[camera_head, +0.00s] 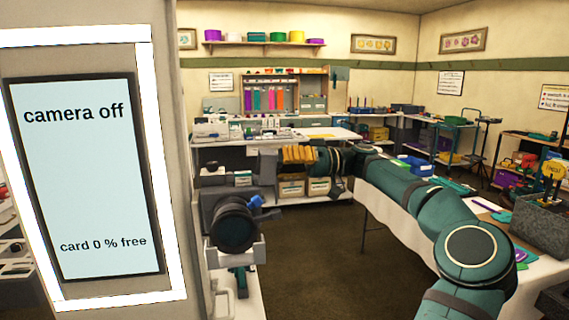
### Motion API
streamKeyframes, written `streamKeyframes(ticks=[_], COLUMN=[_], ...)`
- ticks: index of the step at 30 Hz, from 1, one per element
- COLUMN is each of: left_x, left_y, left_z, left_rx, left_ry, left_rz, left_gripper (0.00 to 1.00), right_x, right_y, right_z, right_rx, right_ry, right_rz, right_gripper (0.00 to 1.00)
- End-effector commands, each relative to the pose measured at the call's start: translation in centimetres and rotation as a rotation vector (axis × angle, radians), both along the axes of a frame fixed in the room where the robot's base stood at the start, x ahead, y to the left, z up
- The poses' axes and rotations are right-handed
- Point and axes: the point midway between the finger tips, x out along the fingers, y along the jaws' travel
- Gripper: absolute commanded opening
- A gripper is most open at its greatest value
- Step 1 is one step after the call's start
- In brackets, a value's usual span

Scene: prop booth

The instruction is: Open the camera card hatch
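A dark camera (235,222) with a large round lens sits on a grey stand just right of the pillar, its lens facing me. A small blue part (257,202) sticks out at its upper right side. I cannot make out which part is the card hatch, or whether it is open. My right gripper (287,155), with orange-yellow fingers, is above and to the right of the camera, apart from it and pointing left. The gap between its fingers does not show clearly. My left gripper is not in view. A screen (82,180) on the pillar reads "camera off" and "card 0 % free".
The pillar with its bright white frame (165,190) fills the left. A white-covered table (385,215) with a grey bin (540,225) stands at right. Workbenches and shelves line the back. The dark floor (310,255) between camera and table looks clear.

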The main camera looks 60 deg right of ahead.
Motion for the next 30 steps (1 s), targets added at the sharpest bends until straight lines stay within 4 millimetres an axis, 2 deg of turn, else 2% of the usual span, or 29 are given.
streamKeyframes(ticks=[10, 14, 27, 30], left_x=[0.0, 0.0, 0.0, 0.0], left_y=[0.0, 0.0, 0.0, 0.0], left_z=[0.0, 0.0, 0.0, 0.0], left_rx=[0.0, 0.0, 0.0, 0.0], left_ry=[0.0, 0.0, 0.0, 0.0], left_rz=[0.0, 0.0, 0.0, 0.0], left_gripper=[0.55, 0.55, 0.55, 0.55], right_x=[-0.1, -0.8, -7.2, -8.1], right_y=[-0.1, -0.7, -6.3, -7.0], right_z=[0.1, 0.0, -0.4, -0.4], right_rx=[0.0, 0.0, 0.001, 0.0], right_ry=[-0.002, -0.004, -0.004, -0.005], right_rz=[-0.003, -0.003, -0.004, -0.002], right_gripper=[0.49, 0.49, 0.49, 0.49])
